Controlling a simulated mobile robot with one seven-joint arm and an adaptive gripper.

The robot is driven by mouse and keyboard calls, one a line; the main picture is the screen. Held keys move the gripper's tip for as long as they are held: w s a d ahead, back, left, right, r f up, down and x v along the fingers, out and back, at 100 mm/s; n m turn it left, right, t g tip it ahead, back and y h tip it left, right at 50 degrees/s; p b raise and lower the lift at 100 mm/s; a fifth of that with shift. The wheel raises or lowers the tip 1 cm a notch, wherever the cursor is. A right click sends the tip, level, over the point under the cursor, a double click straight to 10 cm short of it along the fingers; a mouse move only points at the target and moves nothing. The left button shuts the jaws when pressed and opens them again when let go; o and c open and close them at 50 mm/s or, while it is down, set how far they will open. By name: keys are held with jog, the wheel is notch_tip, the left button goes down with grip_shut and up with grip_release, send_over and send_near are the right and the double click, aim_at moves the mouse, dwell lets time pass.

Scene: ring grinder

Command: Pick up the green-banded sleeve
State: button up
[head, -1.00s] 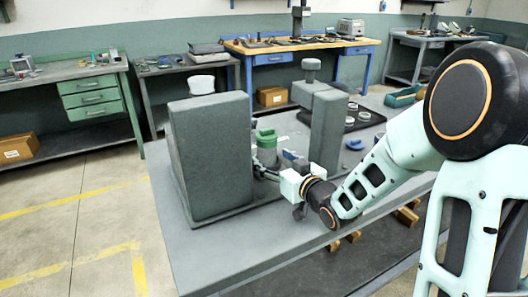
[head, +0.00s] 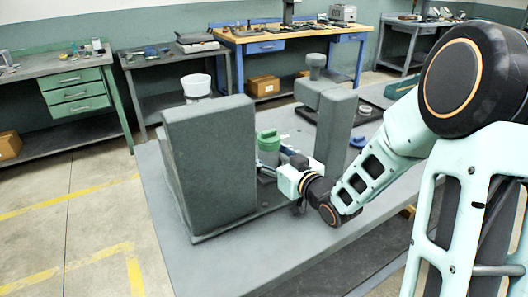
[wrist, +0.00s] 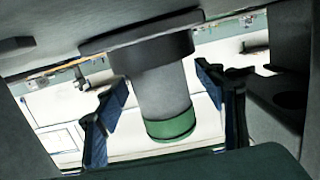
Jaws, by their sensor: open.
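The green-banded sleeve (wrist: 160,97) shows in the wrist view as a pale grey cylinder with a green band at its lower end. Its upper end meets a wider dark collar. My gripper (wrist: 162,84) is open, with one dark blue finger on each side of the sleeve and visible gaps between. In the head view my gripper (head: 265,171) reaches into the gap between the large grey block and the grey column. I cannot make out the sleeve for certain in the head view.
The big grey block (head: 209,165) stands close left of my gripper, and the grey column (head: 335,130) close right. A green-topped grey container (head: 268,147) stands just behind my gripper. A white tub (head: 196,87) is beyond the block. The front left of the table (head: 225,262) is clear.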

aim_at(269, 131)
jog(key=shift+w+a, duration=0.1)
jog(key=shift+w, duration=0.1)
jog(key=shift+r, duration=0.1)
jog(key=c, duration=1)
notch_tip(269, 131, up, 10)
jog(key=p, duration=0.2)
jog(key=shift+p, duration=0.35)
